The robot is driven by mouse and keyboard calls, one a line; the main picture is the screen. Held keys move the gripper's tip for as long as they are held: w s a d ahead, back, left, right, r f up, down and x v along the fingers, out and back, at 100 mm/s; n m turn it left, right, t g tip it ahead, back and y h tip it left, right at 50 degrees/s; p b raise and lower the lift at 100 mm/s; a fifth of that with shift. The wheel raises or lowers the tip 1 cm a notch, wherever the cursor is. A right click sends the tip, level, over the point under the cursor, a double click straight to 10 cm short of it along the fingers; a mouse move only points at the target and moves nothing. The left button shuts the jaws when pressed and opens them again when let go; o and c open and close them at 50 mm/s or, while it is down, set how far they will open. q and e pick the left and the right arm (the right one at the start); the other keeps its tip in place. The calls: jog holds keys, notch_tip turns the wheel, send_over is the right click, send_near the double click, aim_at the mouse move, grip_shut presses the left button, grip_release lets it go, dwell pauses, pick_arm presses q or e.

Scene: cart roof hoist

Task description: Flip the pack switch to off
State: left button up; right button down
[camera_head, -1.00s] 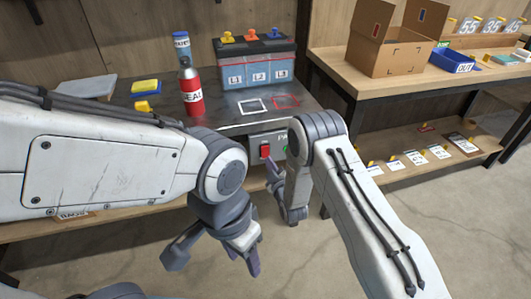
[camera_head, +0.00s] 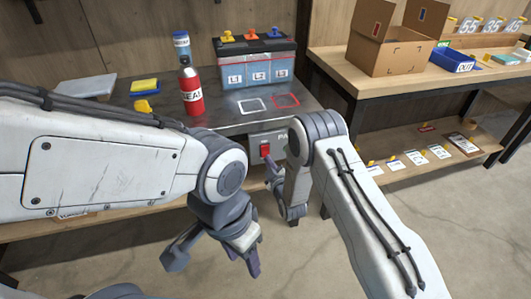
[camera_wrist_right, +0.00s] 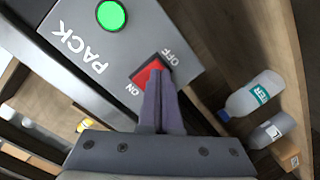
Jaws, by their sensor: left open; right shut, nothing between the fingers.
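The pack switch is a red rocker (camera_head: 265,149) on the grey front panel (camera_wrist_right: 52,27) under the bench top. In the right wrist view the red rocker (camera_wrist_right: 146,73) sits between the labels ON and OFF, beside the word PACK. The green lamp (camera_wrist_right: 111,15) on the panel is lit. My right gripper (camera_head: 268,161) is shut and empty. Its fingertips (camera_wrist_right: 158,72) are at the rocker on the OFF side and cover part of it; I cannot tell whether they touch. My left gripper (camera_head: 214,261) is open and empty, low in front of the bench.
On the bench stand a red bottle (camera_head: 191,90), a battery box (camera_head: 257,65) with several coloured caps, and a yellow sponge-like block (camera_head: 145,86). A second bench (camera_head: 345,72) with a cardboard box (camera_head: 385,50) is at right.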

jog(key=shift+w+a+b, duration=0.15)
jog(key=shift+w+b, duration=0.2)
jog(key=shift+w, duration=0.25)
dwell(0.4)
jog(key=f+p+v, duration=0.1)
jog(key=p+v, duration=0.2)
jog(key=v, duration=0.3)
jog(key=shift+s+r, duration=0.5)
dwell(0.3)
